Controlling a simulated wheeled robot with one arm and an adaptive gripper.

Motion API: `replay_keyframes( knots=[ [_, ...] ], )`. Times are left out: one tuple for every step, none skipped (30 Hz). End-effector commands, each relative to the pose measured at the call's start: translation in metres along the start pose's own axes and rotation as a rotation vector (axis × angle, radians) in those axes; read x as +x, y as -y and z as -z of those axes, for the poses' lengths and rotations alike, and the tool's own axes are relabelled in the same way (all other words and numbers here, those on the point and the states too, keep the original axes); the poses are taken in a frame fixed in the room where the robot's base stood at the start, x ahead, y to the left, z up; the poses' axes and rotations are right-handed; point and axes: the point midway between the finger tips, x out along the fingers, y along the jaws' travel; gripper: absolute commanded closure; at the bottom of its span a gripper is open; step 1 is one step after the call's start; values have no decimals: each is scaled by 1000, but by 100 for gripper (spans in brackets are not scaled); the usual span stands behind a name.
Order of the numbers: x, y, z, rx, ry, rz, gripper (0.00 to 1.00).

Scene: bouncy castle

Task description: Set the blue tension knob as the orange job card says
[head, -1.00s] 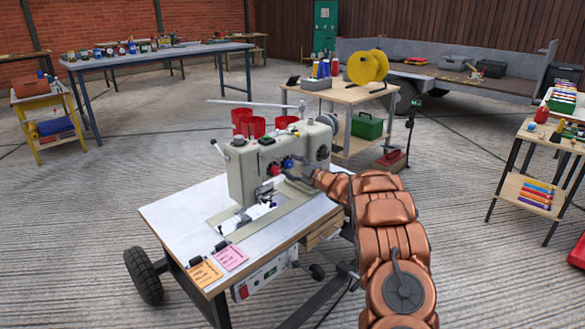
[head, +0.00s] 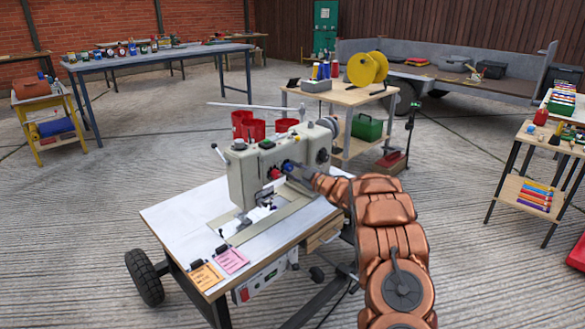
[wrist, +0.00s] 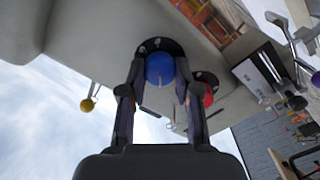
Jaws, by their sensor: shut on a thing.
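The blue tension knob (wrist: 160,69) is on the face of the grey sewing machine (head: 243,178). In the wrist view my gripper (wrist: 160,82) has one finger on each side of the knob and is shut on it. In the head view the gripper (head: 296,168) reaches the machine's front from the right, and the knob (head: 287,166) shows at its tip. A red knob (wrist: 207,88) sits just beside the right finger. The orange job card (head: 206,276) is clipped at the table's front left corner; its writing is too small to read.
A pink card (head: 232,260) lies next to the orange one. Red thread cones (head: 243,125) stand behind the machine. A wooden cart (head: 350,94) with a yellow spool (head: 367,69) stands behind. The left part of the sewing table (head: 175,219) is clear.

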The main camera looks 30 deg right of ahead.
Motion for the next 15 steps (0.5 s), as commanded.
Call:
replay_keyframes(
  knots=[
    [0, -3, 4, 20, 2, 1, 100],
    [0, -4, 4, 33, 2, 1, 100],
    [0, -4, 5, 52, 2, 1, 100],
    [0, -5, 5, 66, 2, 1, 100],
    [0, -5, 6, 82, 2, 1, 100],
    [0, -5, 6, 105, 2, 1, 100],
    [0, -5, 6, 122, 3, 1, 100],
    [0, -5, 5, 140, 3, 2, 100],
    [0, -4, 5, 165, 4, 2, 100],
    [0, -4, 5, 183, 4, 2, 100],
    [0, -4, 5, 200, 4, 2, 100],
    [0, -4, 5, 225, 4, 2, 100],
    [0, -4, 5, 242, 4, 2, 100],
    [0, -5, 5, 261, 4, 2, 100],
    [0, -4, 5, 286, 4, 2, 100]
  ],
)
